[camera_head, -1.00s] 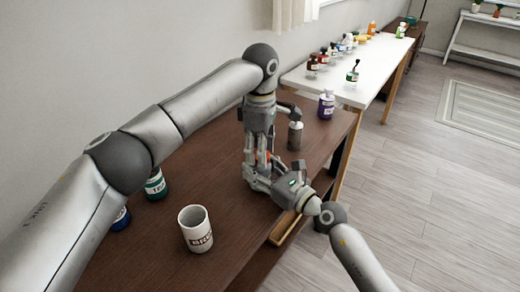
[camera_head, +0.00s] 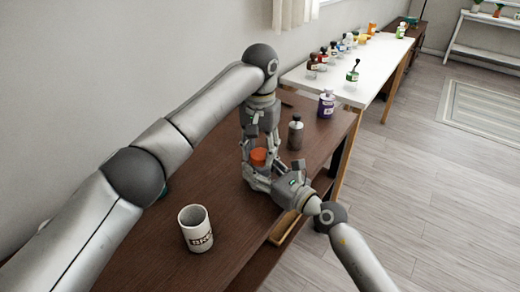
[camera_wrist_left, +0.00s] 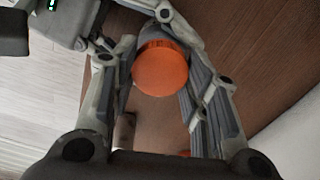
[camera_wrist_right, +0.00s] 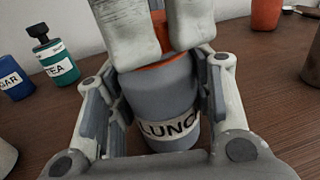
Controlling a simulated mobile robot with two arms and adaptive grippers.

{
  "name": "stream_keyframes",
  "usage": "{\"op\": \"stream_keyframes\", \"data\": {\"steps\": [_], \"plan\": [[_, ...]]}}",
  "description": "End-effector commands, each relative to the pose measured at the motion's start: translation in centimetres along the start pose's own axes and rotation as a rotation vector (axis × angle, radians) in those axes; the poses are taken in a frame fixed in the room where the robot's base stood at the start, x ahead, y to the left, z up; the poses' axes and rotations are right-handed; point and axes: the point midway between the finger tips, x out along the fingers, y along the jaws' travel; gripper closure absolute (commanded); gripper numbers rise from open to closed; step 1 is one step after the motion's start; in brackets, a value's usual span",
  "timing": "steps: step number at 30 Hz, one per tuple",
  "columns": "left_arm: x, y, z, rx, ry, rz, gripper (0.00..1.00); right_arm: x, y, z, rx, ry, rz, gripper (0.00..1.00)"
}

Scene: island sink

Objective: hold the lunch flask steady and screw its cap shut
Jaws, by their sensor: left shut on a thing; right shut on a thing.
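The lunch flask (camera_wrist_right: 160,92) is a grey cylinder with a "LUNC…" label, upright on the brown counter in the right wrist view. My right gripper (camera_head: 262,178) is shut on its body, one finger on each side. The orange cap (camera_head: 258,156) sits at the flask's top; its round face also shows in the left wrist view (camera_wrist_left: 160,68). My left gripper (camera_wrist_left: 158,80) comes from above and is shut on the cap, fingers on both sides. The left fingers hide much of the cap in the right wrist view, so the seam between cap and flask is not clear.
A white mug (camera_head: 196,229) stands at the counter's near part. A grey bottle (camera_head: 295,134) and a purple jar (camera_head: 326,104) stand beyond the grippers. Tea (camera_wrist_right: 57,64) and sugar (camera_wrist_right: 14,83) jars stand left in the right wrist view. A white table (camera_head: 345,75) holds several bottles.

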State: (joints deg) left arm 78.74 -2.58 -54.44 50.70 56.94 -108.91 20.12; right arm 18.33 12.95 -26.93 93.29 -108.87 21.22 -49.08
Motion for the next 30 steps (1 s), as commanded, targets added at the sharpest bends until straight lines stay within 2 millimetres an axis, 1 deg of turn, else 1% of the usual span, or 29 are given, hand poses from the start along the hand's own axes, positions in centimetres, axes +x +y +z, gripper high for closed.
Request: {"op": "stream_keyframes", "data": {"steps": [3, 27, 30], "plan": [[0.02, -0.05, -0.01, 0.201, 0.000, 0.000, 0.87, -0.02, 0.00, -0.05, 0.001, 0.001, 0.000, 1.00], [0.07, -0.14, -0.07, 1.594, -0.001, -0.003, 0.87, -0.02, 0.01, -0.05, 0.000, 0.001, 0.000, 1.00], [0.08, -0.14, -0.08, 1.745, -0.001, -0.003, 0.87, -0.02, 0.02, -0.05, 0.000, 0.001, 0.000, 1.00]]}}
